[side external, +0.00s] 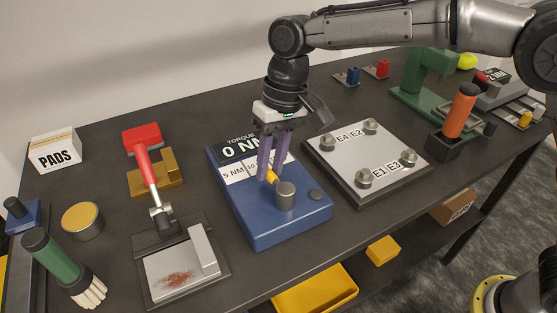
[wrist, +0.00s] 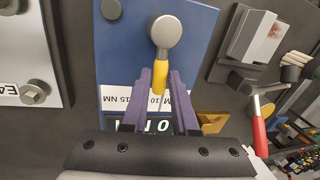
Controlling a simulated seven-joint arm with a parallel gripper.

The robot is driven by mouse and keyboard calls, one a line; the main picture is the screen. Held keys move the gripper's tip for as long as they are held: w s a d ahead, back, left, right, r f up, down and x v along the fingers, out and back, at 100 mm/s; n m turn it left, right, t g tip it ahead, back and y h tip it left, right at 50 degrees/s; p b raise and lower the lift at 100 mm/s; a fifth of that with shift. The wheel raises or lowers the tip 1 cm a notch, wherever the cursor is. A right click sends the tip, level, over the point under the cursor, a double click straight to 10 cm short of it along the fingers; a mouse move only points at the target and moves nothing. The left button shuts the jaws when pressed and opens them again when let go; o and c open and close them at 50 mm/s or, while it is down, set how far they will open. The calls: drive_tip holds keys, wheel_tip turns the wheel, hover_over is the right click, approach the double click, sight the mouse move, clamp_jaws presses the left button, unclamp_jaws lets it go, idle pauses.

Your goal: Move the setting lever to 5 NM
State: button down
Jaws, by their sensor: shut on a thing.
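The setting lever is a yellow handle (side external: 271,176) on a round grey hub, on top of a blue torque box (side external: 262,232). In the wrist view the yellow handle (wrist: 160,77) points from the hub (wrist: 166,31) toward a white label strip (wrist: 115,96). The strip carries NM marks, including 5 NM at its left end in the side view; the fingers partly cover it. The dark display (side external: 240,148) reads 0 NM. My gripper (side external: 267,178) has its purple fingers down, one on each side of the handle, shut on it.
A metal plate (side external: 345,178) with bolts marked E1 to E4 lies right of the box. A green press (side external: 415,85) and an orange-handled tool (side external: 460,110) stand farther right.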

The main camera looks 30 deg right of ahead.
drive_tip(key=a+n, duration=0.1)
drive_tip(key=n, duration=0.1)
drive_tip(key=a+n, duration=0.1)
drive_tip(key=n, duration=0.1)
drive_tip(key=shift+s+a+r+n+g, duration=0.1)
drive_tip(key=shift+s+n+g, duration=0.1)
drive_tip(key=shift+n+g, duration=0.15)
drive_tip(key=shift+s+a+n+g+h, duration=0.15)
drive_tip(key=shift+s+a+n+g, duration=0.15)
drive_tip(key=shift+n, duration=0.5)
drive_tip(key=shift+s+a+n+g+h, duration=0.15)
drive_tip(key=shift+a+n, duration=0.2)
drive_tip(key=shift+n, duration=0.4)
drive_tip(key=c, duration=0.7)
unclamp_jaws()
drive_tip(key=shift+v, duration=6.85)
drive_tip(key=shift+s, duration=0.15)
